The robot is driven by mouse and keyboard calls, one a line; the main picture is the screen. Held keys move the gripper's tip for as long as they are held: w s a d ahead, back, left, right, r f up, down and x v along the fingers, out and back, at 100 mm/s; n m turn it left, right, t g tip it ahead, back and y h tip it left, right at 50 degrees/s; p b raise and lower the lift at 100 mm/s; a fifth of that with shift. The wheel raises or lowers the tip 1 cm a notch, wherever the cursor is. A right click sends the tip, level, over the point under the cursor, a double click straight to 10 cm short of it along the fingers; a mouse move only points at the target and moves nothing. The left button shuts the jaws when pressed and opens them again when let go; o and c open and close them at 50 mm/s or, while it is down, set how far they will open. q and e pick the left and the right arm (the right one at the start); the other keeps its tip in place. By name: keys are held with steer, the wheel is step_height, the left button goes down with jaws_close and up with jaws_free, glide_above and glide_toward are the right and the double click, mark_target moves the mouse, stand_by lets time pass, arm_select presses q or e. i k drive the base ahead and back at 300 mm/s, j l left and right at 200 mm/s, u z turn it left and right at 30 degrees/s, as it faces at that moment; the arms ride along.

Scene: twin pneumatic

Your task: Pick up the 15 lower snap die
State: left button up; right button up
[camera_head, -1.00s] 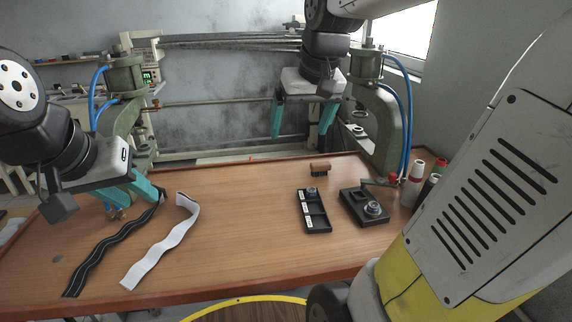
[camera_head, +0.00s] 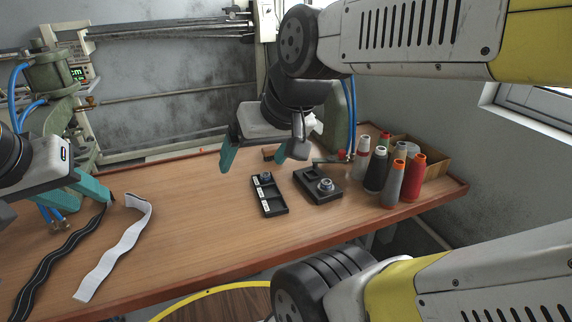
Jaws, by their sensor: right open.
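A black compartment tray (camera_head: 271,201) with white labels lies on the table, with a small round metal die (camera_head: 265,177) in its far compartment. Another round metal die (camera_head: 325,185) sits on a black block (camera_head: 310,191) to the right of the tray. The labels are too small to read, so I cannot tell which is the 15 lower snap die. My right gripper (camera_head: 258,163) is open and empty, above and behind the tray. My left gripper (camera_head: 104,196) is at the end of a black strip (camera_head: 58,255); its grip is unclear.
A white strip (camera_head: 120,245) lies beside the black one. A wooden-backed brush (camera_head: 267,154) is partly hidden behind my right gripper. Several thread cones (camera_head: 392,184) and a cardboard box (camera_head: 433,158) stand at the right. A green press (camera_head: 50,90) stands at left.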

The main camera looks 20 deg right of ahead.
mark_target(327, 184)
steer(key=z, duration=1.35)
steer(key=u, duration=0.65)
steer(key=k+l+u, duration=0.15)
steer(key=l+u, duration=0.2)
steer(key=k+l+u, duration=0.2)
steer(key=u, duration=0.2)
steer(key=k+l+u, duration=0.35)
steer(key=i+j, duration=0.05)
steer(key=i, duration=0.05)
